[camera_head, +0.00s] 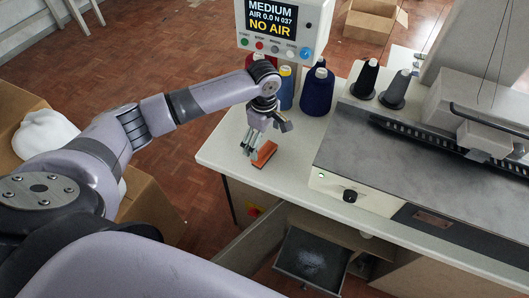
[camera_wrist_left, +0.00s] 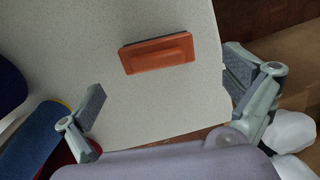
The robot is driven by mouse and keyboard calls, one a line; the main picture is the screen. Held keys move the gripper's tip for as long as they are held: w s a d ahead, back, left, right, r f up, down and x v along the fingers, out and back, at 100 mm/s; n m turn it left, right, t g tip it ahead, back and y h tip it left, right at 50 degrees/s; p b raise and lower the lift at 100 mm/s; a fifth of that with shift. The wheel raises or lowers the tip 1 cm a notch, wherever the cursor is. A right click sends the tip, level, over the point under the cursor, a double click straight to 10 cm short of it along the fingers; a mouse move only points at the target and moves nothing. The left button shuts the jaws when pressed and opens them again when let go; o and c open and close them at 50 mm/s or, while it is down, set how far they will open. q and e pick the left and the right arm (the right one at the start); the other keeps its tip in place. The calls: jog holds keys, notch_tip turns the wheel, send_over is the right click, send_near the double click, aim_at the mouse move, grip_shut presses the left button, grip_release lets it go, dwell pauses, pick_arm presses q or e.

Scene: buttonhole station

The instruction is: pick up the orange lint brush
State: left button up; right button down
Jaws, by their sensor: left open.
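The orange lint brush (camera_head: 265,154) lies on the light table top (camera_head: 225,150) near its left end. In the left wrist view the orange lint brush (camera_wrist_left: 157,53) lies flat, orange side up with a dark edge along its far side. My left gripper (camera_head: 252,146) is above the table beside the brush, on its left in the head view. In the left wrist view its two fingers (camera_wrist_left: 165,95) are spread wide apart with nothing between them, and the brush shows beyond them. My right gripper is in neither view.
Blue thread cones (camera_head: 317,92) and a red cone (camera_head: 262,60) stand behind the gripper. The control box (camera_head: 283,28) with a "NO AIR" screen rises above them. The sewing machine bed (camera_head: 400,160) fills the right. An open drawer (camera_head: 312,262) is below the table.

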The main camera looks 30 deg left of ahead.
aim_at(264, 148)
pick_arm(q)
jog(key=shift+f, duration=0.25)
jog(key=f, duration=0.4)
jog(key=shift+w+f+p, duration=0.2)
jog(key=shift+w+p, duration=0.05)
jog(key=shift+p, duration=0.05)
jog(key=shift+f, duration=0.25)
jog(key=shift+c, duration=2.3)
jog(key=c, duration=0.6)
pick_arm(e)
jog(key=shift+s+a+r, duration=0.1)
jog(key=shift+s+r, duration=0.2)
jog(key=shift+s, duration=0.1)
